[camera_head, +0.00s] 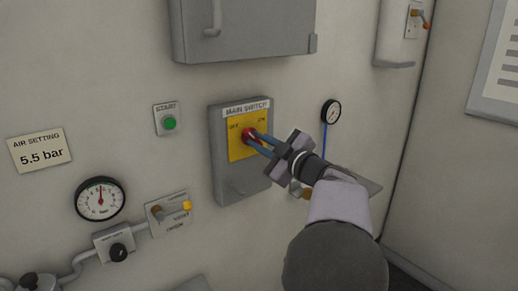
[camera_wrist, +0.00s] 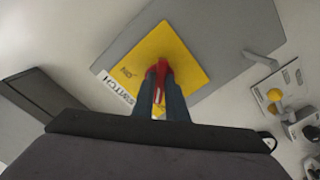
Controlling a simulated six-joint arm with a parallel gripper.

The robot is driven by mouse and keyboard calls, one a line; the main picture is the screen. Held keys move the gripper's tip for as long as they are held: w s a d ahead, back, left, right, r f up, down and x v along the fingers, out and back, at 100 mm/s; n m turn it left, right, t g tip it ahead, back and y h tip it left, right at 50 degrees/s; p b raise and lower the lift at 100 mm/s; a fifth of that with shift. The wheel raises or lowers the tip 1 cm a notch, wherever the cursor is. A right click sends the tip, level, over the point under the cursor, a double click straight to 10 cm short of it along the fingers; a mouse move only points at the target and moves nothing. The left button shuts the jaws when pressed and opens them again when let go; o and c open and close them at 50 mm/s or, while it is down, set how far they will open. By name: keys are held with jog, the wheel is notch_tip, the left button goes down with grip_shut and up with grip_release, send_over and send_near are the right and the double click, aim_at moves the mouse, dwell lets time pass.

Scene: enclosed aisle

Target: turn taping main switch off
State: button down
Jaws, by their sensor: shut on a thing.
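The main switch (camera_head: 239,180) is a grey wall box with a yellow plate (camera_head: 236,146) marked OFF at left and ON at right, under a MAIN SWITCH label. Its red knob (camera_head: 248,134) sits on the plate. My gripper (camera_head: 257,142) reaches in from the right and is shut on the red knob. In the wrist view, the two blue-grey fingers (camera_wrist: 161,92) hold the red knob (camera_wrist: 162,74) between them over the yellow plate (camera_wrist: 186,56). The fingers hide part of the knob, and I cannot tell exactly which mark it points to.
A green START button (camera_head: 169,123) is to the left of the box. A grey cabinet (camera_head: 243,30) hangs above. Lower left are a gauge (camera_head: 100,199) and a small selector panel (camera_head: 168,213). A small gauge (camera_head: 331,112) with a blue hose is to the right.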

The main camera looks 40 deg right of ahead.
jog(key=shift+n, duration=0.5)
jog(key=c, duration=1.8)
grip_release()
jog(key=shift+o, duration=0.2)
jog(key=shift+s+b, duration=0.15)
jog(key=shift+b, duration=0.15)
jog(key=s+b, duration=0.2)
jog(key=s, duration=0.5)
